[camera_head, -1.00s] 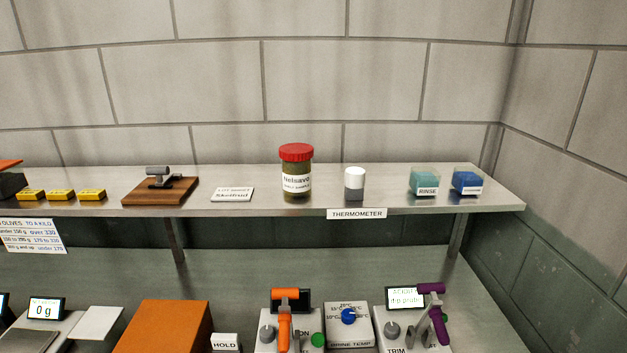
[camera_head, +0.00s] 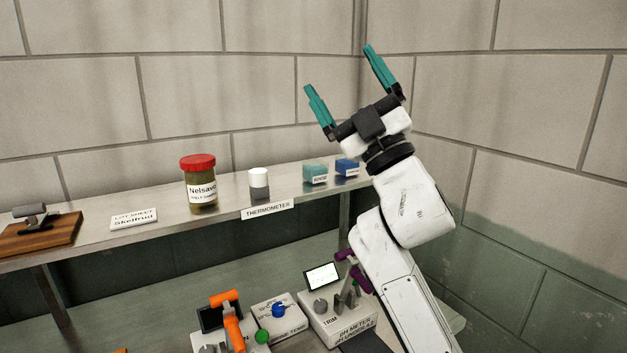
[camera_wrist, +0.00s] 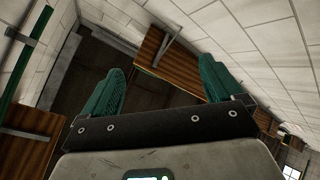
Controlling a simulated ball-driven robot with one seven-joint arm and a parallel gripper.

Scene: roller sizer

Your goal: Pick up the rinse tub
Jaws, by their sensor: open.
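The rinse tub (camera_head: 315,172) is a small teal tub with a white label, standing on the metal shelf near its right end. My gripper (camera_head: 347,78) is raised above and to the right of the tub in the head view, with its teal fingers spread wide and pointing up. Nothing is between the fingers. In the wrist view my gripper (camera_wrist: 160,85) is also open and empty, and the tub is not seen there.
A blue tub (camera_head: 347,167) stands just right of the rinse tub. A white-capped grey cylinder (camera_head: 259,184) and a red-lidded jar (camera_head: 199,185) stand to its left on the shelf (camera_head: 228,210). Below are the pH meter (camera_head: 338,318) and other devices on the bench.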

